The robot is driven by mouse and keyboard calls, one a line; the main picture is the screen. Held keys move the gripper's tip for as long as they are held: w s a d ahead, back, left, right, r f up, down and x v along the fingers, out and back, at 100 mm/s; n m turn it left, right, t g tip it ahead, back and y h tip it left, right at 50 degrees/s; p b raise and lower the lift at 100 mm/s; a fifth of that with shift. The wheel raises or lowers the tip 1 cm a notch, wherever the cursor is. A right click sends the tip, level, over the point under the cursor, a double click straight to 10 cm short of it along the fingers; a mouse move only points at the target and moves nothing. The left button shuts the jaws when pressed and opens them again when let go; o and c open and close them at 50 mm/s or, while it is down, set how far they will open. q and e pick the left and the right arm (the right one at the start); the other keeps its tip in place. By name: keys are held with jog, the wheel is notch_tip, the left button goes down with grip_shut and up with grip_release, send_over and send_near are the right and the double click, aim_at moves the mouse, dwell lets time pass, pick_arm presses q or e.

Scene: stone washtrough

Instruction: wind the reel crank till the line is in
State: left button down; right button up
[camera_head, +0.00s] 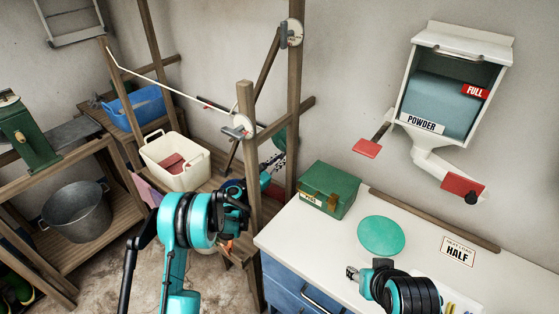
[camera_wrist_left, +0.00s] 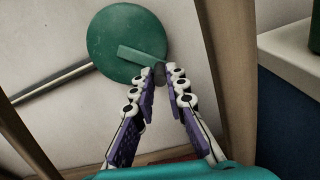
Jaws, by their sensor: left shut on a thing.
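The green round reel (camera_wrist_left: 105,38) fills the upper middle of the left wrist view. Its flat green crank arm (camera_wrist_left: 140,57) runs to a dark grip (camera_wrist_left: 159,74). My left gripper (camera_wrist_left: 160,80) is shut on this grip. In the head view the left gripper (camera_head: 272,164) is beside the wooden post, and the reel (camera_head: 279,139) is partly hidden behind that post. The pale line (camera_head: 165,86) slopes from a left post to a pulley wheel (camera_head: 239,126). My right gripper (camera_head: 353,272) is over the white counter; its finger opening is unclear.
The white counter (camera_head: 290,236) carries a green box (camera_head: 328,190) and a green disc (camera_head: 381,235). A powder dispenser (camera_head: 440,95) hangs on the wall. A cream tub (camera_head: 178,160) stands behind my left arm. Wooden posts (camera_head: 247,150) stand close to my left gripper.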

pick_arm(q)
jog(key=shift+w+a+f+m, duration=0.25)
jog(key=shift+a+m, duration=0.1)
jog(key=shift+m, duration=0.8)
jog(key=shift+w+a+f+m, duration=0.25)
jog(key=shift+a+m, duration=0.1)
jog(key=shift+m, duration=0.75)
jog(key=shift+w+a+f+m, duration=0.25)
jog(key=shift+a+m, duration=0.1)
jog(key=shift+m, duration=0.8)
jog(key=c, duration=1.5)
grip_release()
jog(key=shift+c, duration=0.2)
notch_tip(320, 180, up, 10)
